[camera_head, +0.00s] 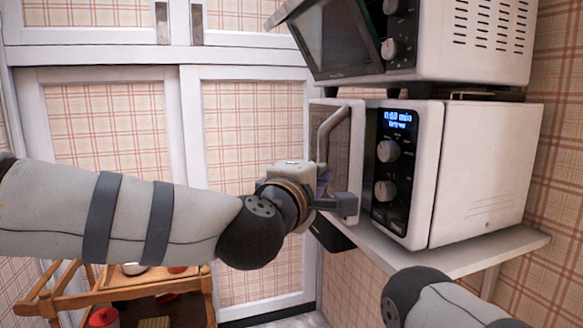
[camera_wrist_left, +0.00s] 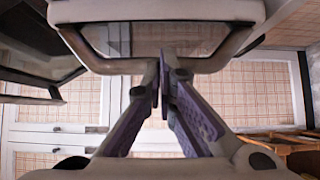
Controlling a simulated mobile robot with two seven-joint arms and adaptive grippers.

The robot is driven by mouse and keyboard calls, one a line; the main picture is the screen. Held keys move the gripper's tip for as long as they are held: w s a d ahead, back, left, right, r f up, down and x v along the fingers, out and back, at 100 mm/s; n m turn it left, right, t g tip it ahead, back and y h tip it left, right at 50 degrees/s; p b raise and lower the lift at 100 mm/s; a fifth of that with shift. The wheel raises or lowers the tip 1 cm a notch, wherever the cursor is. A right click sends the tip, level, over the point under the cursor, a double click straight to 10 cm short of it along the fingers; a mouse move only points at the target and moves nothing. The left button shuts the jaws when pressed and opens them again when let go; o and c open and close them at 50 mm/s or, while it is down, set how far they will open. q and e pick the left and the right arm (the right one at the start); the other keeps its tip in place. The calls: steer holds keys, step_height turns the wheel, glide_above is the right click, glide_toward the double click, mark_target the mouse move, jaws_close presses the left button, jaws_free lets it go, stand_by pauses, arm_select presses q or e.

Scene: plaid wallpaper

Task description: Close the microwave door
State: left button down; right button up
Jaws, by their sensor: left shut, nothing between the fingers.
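The white microwave (camera_head: 485,165) stands on a shelf at the right of the head view, with a lit display and two knobs. Its door (camera_head: 357,150) is at the left of the front, with a curved handle (camera_head: 326,128). How far the door stands open is hard to tell. My left gripper (camera_head: 330,192) is at the lower part of the door, partly covering it. In the left wrist view, the shut, empty fingers (camera_wrist_left: 166,58) overlap the handle bar (camera_wrist_left: 112,66), below the door (camera_wrist_left: 155,10); contact is unclear. My right gripper is out of view.
A second oven (camera_head: 470,40) sits directly above the microwave, with its dark-glass door (camera_head: 335,40) tilted out. The white shelf (camera_head: 480,252) runs below. A wooden cart (camera_head: 125,293) with small items stands at lower left. Plaid-panelled white cabinet doors (camera_head: 253,150) are behind.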

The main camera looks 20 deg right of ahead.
mark_target(354, 169)
arm_select(q)
steer(key=shift+s+d+r+n+t+y+p, duration=0.15)
steer(key=shift+d+n+t+y, duration=0.25)
steer(key=shift+d, duration=0.6)
steer(key=shift+s+d+f+n+t+y+p, duration=0.15)
steer(key=shift+s+d+n+y, duration=0.3)
steer(key=shift+d, duration=0.55)
steer(key=shift+s+d+r+n+t+y+p, duration=0.1)
steer(key=shift+d+n+t+y+p, duration=0.2)
steer(key=shift+d+y, duration=0.5)
steer(key=shift+d+h, duration=0.2)
steer(key=shift+h, duration=0.05)
